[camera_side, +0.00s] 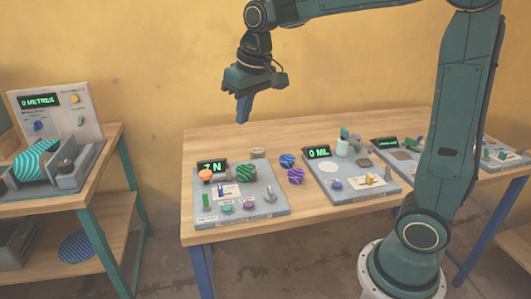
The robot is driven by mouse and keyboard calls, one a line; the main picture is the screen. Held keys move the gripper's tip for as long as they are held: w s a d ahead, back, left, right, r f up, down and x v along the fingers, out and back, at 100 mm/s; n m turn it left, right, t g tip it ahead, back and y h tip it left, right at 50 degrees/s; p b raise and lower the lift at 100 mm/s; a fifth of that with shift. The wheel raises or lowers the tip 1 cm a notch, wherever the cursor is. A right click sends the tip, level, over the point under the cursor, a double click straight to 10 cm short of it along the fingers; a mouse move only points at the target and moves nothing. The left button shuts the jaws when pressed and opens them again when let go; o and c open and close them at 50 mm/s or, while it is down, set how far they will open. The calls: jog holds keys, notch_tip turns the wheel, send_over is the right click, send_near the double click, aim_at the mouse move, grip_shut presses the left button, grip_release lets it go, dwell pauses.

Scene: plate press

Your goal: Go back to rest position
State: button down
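My gripper (243,108) hangs from my arm in the upper middle of the side view, pointing down. It is well above the wooden table (222,143) and apart from everything on it. The fingers show as one narrow blue-grey shape, so I cannot tell whether they are open or shut. I see nothing hanging below them.
A "0 ML" station (352,192) stands to the right. A "0 METRES" device (62,180) sits on a left bench.

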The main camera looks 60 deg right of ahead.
jog(key=s+a+f+t, duration=0.1)
jog(key=s, duration=0.9)
jog(key=s+a+f+n+t, duration=0.1)
jog(key=s, duration=1)
jog(key=shift+s+a+f+t, duration=0.15)
jog(key=shift+s+t, duration=0.15)
